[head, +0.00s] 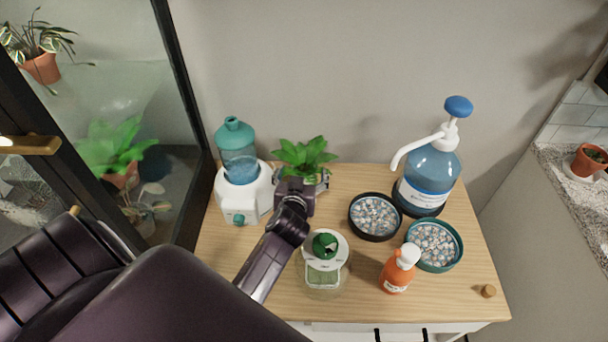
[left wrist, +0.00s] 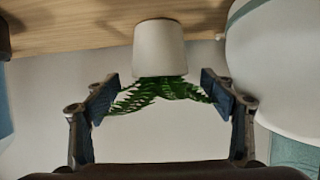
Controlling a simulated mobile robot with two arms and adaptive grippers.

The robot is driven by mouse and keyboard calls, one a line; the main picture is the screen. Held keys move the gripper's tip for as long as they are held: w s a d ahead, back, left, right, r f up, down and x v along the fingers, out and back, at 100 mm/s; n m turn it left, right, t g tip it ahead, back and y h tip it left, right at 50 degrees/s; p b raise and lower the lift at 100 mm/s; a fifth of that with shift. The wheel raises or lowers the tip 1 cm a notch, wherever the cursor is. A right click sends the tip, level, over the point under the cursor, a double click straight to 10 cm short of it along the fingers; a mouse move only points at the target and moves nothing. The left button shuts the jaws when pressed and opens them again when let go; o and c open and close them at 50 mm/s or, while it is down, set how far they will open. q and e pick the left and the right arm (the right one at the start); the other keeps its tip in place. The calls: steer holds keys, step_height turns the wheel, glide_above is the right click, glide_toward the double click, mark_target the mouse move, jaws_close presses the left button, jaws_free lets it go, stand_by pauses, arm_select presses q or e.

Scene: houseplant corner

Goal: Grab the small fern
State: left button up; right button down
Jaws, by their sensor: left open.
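The small fern (head: 306,152) has bright green leaves and stands at the back of the wooden table, partly hidden by my left gripper (head: 300,180). In the left wrist view, which is upside down, its white pot (left wrist: 158,48) and dark green fronds (left wrist: 165,90) show between the fingers. My left gripper (left wrist: 160,98) is open, one finger on each side of the fronds. The fingertips look close to the outer fronds; I cannot tell if they touch. The pot is hidden in the head view. My right gripper is not in view.
A white and teal dispenser (head: 243,190) stands close left of the fern. A green-lidded jar (head: 323,272) is in front. Two pebble bowls (head: 375,216) (head: 434,246), a blue pump bottle (head: 428,180), an orange bottle (head: 397,270) and a cork (head: 488,291) are to the right.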

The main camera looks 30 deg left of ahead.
mark_target(306, 162)
arm_select(q)
steer(key=x, duration=0.3)
steer(key=shift+w+a+f, duration=0.15)
steer(key=shift+w+f, duration=0.05)
steer(key=shift+w, duration=0.15)
steer(key=shift+c, duration=0.4)
steer(key=c, duration=1.3)
steer(key=shift+r, duration=0.1)
steer(key=shift+c, duration=0.6)
